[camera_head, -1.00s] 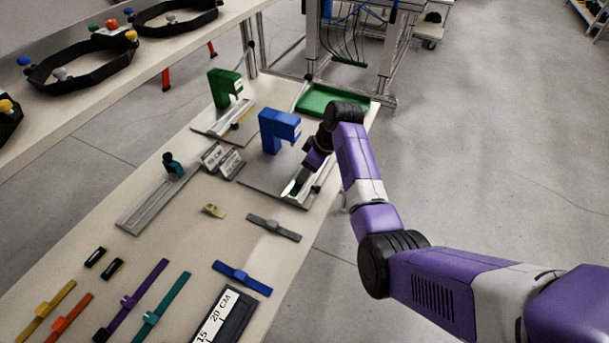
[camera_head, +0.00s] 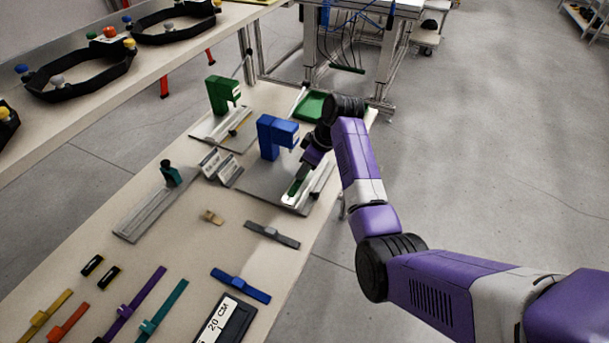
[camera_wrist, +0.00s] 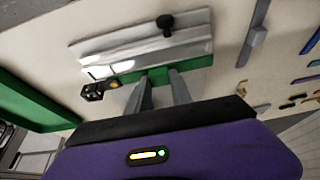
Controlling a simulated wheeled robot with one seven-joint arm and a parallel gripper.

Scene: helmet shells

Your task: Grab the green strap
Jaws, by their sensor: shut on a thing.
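The green strap (camera_head: 292,188) lies along the metal channel of the grey fixture (camera_head: 323,178) beside the blue clamp-like block (camera_head: 271,139). My gripper (camera_head: 302,174) points down at it from the right side of the table. In the wrist view, my gripper (camera_wrist: 160,78) has its two fingers close together on the green strap (camera_wrist: 197,62), which shows on both sides of them. I cannot tell whether the strap is lifted off the channel.
A green block (camera_head: 221,95) on its own fixture stands behind. A green tray (camera_head: 312,104) is at the far end, partly behind my arm. A grey strap (camera_head: 272,235), blue strap (camera_head: 241,285) and teal strap (camera_head: 164,308) lie nearer. The table's right edge is close.

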